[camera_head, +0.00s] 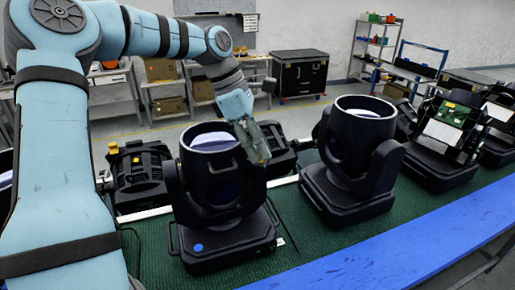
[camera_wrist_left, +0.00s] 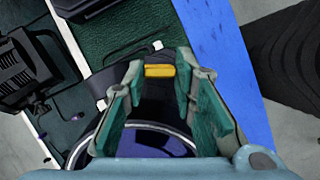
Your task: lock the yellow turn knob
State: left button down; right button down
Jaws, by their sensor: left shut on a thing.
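The yellow turn knob (camera_wrist_left: 159,71) is a small bar on the side of the nearest black par can (camera_head: 215,185), whose open top ring (camera_wrist_left: 125,140) shows in the left wrist view. My left gripper (camera_wrist_left: 158,75) has its two green-padded fingers on either side of the knob and is shut on it. In the head view my left gripper (camera_head: 257,147) reaches down over the right upper side of the can, and I cannot make out the knob clearly there. My right gripper is in neither view.
A second black par can (camera_head: 355,150) stands to the right on the green conveyor belt (camera_head: 290,215). A fixture with an open green circuit board (camera_head: 445,135) stands farther right. A blue rail (camera_head: 390,240) runs along the front. Benches and a black chest (camera_head: 300,75) are behind.

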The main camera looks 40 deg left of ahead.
pick_arm(q)
jog(key=n+b, duration=0.2)
jog(key=n+t+y+b, duration=0.1)
jog(key=n, duration=0.1)
jog(key=shift+s+d+f+b, duration=0.1)
jog(key=shift+f+b, duration=0.1)
jog(key=shift+b, duration=0.2)
jog(key=shift+d+r+n+t+y+b, duration=0.1)
jog(key=shift+n+t+y+b, duration=0.3)
jog(key=shift+n, duration=1.2)
jog(key=shift+s+d+r+n+y+p, duration=0.1)
jog(key=shift+r+n+y+p, duration=0.15)
jog(key=shift+n+y+p, duration=0.4)
jog(key=n+p, duration=0.3)
jog(key=shift+r+y+p, duration=0.1)
jog(key=shift+y+p, duration=0.25)
jog(key=shift+p, duration=0.05)
jog(key=shift+f+n+y+p, duration=0.2)
jog(key=shift+n+y+p, duration=0.1)
jog(key=shift+n+p, duration=0.55)
jog(key=c, duration=1.3)
grip_release()
jog(key=shift+d, duration=0.2)
